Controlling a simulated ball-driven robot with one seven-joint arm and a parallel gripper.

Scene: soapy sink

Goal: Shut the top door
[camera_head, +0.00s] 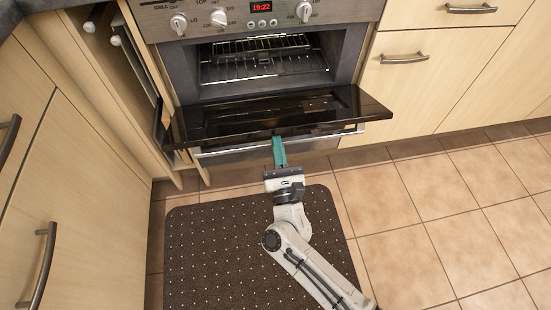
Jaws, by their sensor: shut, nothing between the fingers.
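The top oven door (225,119) is a dark glass panel hinged at its bottom edge. It is folded down to roughly level and sticks out from the oven, leaving the top oven cavity (300,68) open with wire racks inside. My gripper (279,146) has teal fingers, is shut and empty, and points toward the oven. Its fingertips are at the front edge of the door, by the silver bar handle (325,135). I cannot tell whether the fingertips touch the door or lie under it.
The control panel (245,16) with knobs is above the cavity. A narrow pull-out unit (118,65) stands partly open at the left, close to the door. Cabinets (425,75) flank the oven. A dark dotted mat (215,250) lies on the tiled floor (440,210), which is clear at the right.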

